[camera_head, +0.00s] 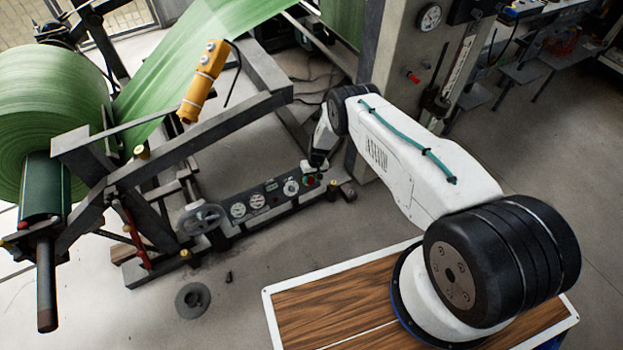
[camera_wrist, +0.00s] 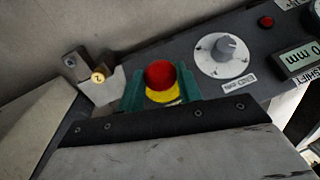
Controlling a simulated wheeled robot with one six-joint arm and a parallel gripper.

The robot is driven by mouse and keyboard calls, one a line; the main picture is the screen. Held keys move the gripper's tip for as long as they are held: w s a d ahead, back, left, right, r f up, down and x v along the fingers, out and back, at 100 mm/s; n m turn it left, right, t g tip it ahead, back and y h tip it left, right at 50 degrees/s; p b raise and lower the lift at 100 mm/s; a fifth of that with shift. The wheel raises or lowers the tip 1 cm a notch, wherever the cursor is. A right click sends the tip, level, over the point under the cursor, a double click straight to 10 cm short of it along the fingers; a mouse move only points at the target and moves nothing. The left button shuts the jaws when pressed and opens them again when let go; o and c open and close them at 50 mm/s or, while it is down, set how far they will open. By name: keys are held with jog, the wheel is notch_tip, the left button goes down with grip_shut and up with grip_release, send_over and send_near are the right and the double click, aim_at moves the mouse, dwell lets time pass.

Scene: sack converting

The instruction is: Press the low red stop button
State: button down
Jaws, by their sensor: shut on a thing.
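The low red stop button (camera_wrist: 160,74) is a round red cap on a yellow base. It sits on the dark control panel (camera_wrist: 215,92), and in the head view a small spot of its red (camera_head: 311,181) shows at the panel's right end. My gripper (camera_wrist: 160,88) has its two green fingers on either side of the button, close against it. The fingers are shut on the button. Their lower contact with it is partly hidden. In the head view my gripper (camera_head: 311,171) reaches down to the panel and covers much of the button.
A grey dial (camera_wrist: 223,54) and a smaller red button (camera_wrist: 266,21) are on the panel beside the stop button. A brass-coloured fitting (camera_wrist: 98,77) is at its left. A handwheel (camera_head: 201,217) and a green sack roll (camera_head: 50,120) stand left. Open floor lies in front.

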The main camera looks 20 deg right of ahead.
jog(key=c, duration=0.9)
grip_release()
jog(key=shift+w, duration=0.1)
jog(key=shift+c, duration=0.2)
jog(key=shift+d+r, duration=0.25)
jog(key=shift+r, duration=1.05)
jog(key=shift+d+r, duration=0.2)
jog(key=shift+r, duration=1.05)
jog(key=shift+d+r, duration=0.25)
jog(key=shift+r, duration=1.05)
